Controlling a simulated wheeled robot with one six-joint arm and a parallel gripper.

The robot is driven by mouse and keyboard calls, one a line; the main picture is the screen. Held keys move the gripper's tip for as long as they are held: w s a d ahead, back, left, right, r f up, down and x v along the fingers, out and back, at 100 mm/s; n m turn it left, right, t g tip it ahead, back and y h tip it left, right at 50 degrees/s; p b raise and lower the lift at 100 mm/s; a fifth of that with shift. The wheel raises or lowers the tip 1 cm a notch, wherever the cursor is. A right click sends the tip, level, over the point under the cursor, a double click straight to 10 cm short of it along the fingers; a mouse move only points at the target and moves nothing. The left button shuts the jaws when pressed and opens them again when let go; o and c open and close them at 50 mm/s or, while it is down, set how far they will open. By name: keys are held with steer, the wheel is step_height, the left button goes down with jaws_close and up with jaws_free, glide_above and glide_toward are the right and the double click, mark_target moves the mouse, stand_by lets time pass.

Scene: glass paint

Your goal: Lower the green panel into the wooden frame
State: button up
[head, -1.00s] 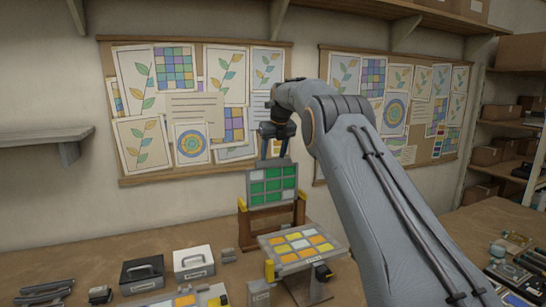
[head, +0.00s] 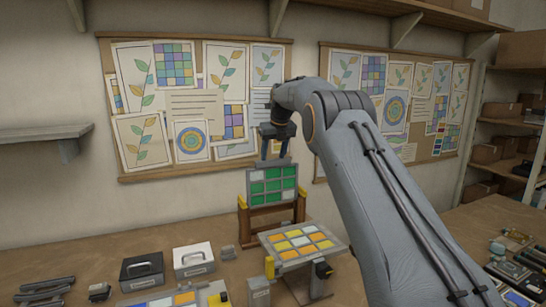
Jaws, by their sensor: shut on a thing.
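The green panel (head: 272,186) is a grey-rimmed plate with green squares and a few pale ones, held upright in the head view. My gripper (head: 275,156) is above it, shut on its top edge. The wooden frame (head: 270,219) is a brown stand with yellow pieces at its two sides, directly below and around the panel's lower part. The panel's lower edge is close to the frame's crossbar; I cannot tell whether they touch.
A tilted panel with yellow and orange squares (head: 300,242) stands in front of the frame. A black case (head: 142,270) and a white case (head: 193,260) sit to the left. Pinboards with pictures (head: 190,108) hang on the wall behind.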

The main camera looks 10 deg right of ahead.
mark_target(273, 172)
steer(key=shift+f+b, duration=2.7)
steer(key=shift+f, duration=4.5)
steer(key=o, duration=1.1)
steer(key=shift+f, duration=0.1)
steer(key=shift+r+p, duration=1.05)
steer(key=shift+r, duration=2.5)
